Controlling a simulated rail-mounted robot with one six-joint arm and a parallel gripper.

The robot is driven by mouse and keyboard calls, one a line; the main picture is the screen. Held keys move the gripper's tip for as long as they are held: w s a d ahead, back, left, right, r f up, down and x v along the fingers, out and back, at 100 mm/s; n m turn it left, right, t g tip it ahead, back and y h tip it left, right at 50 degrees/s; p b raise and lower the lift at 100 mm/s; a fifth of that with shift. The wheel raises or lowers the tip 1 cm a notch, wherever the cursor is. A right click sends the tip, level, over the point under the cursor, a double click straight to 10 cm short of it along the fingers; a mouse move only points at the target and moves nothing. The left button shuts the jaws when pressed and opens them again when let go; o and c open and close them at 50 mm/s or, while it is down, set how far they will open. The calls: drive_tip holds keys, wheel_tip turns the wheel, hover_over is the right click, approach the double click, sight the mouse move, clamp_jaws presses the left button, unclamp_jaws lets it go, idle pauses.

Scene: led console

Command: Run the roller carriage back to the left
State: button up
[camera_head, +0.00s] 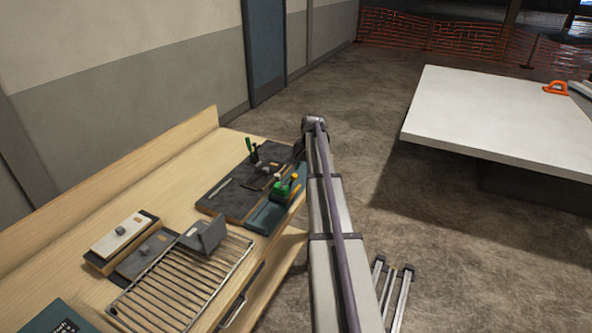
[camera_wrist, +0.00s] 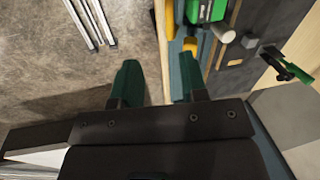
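My gripper (camera_wrist: 158,82) is open and empty, with two dark green fingers spread apart over the bench's front edge. In the head view my arm hides most of it. A green block with yellow parts (camera_head: 284,190) sits on a teal base (camera_head: 262,218) at the bench's front edge. It also shows ahead of my fingers in the wrist view (camera_wrist: 207,10), apart from them and cut off by the top edge. A rack of metal bars (camera_head: 178,285) with a dark angled plate (camera_head: 204,235) at its far end lies nearer. I cannot tell for sure which one is the roller carriage.
A dark board (camera_head: 228,203) with small tools and a green-handled clamp-like tool (camera_head: 251,150) lies behind the teal base. A white table (camera_head: 490,115) is at the right. Open floor lies between.

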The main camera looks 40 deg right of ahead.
sight(296, 190)
drive_tip(key=shift+m, duration=0.5)
drive_tip(key=w+f+b, duration=0.1)
drive_tip(key=f+b, duration=0.2)
drive_tip(key=w+a+f+b, duration=0.1)
drive_tip(key=f+b, duration=0.3)
drive_tip(key=w+f+b, duration=0.1)
drive_tip(key=f+b, duration=0.3)
drive_tip(key=shift+a+f, duration=0.15)
drive_tip(key=shift+a, duration=0.05)
drive_tip(key=shift+r, duration=0.2)
clamp_jaws()
